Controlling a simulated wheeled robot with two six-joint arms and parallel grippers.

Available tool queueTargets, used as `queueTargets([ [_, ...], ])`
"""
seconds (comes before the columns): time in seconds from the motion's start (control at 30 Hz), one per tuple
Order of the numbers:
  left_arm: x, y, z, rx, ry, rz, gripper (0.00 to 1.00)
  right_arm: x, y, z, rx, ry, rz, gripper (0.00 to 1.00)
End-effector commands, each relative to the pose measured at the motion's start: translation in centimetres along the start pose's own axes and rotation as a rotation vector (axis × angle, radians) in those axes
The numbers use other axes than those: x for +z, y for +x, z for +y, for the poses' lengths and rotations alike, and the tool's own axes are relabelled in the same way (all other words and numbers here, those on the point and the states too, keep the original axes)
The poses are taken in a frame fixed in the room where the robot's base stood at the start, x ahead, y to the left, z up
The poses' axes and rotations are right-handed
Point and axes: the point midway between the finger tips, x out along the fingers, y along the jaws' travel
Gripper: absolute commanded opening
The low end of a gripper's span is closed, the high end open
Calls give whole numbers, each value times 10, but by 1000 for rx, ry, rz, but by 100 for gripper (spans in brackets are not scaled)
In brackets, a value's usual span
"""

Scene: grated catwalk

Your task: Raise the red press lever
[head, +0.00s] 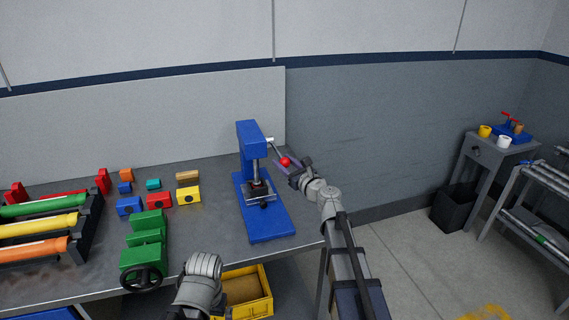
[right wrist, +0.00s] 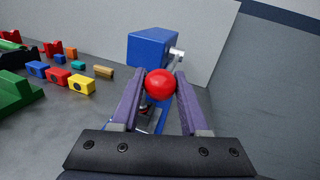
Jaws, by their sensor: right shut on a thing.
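The blue press (head: 249,150) stands on the grey workbench, with its lever rod slanting down to the right. The lever ends in a red ball knob (head: 285,162). My right gripper (head: 287,165) is at the knob. In the right wrist view the red knob (right wrist: 160,84) sits between the two purple fingers, which are shut on it, and the blue press head (right wrist: 150,48) is behind. Part of the press body is hidden there by the knob and fingers. Part of my left arm (head: 200,280) shows at the bench's front edge; its fingertips are out of view.
Coloured blocks (head: 160,198) and a green vise (head: 145,245) lie left of the press. A rack with coloured tubes (head: 45,225) is at the far left. A yellow bin (head: 262,307) is below the bench front. A side table (head: 480,150) stands at the right.

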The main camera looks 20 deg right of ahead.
Motion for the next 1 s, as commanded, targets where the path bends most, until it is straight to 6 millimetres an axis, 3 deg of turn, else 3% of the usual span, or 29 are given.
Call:
queueTargets([
  [0.77, 0, 0, 0, 0, 0, 0, 100, 0, 0, 0, 0, 0, 0, 0],
  [1.0, 1, -18, -2, 0, 0, 0, 100, 12, 1, -1, 6, 7, 28, 0],
])
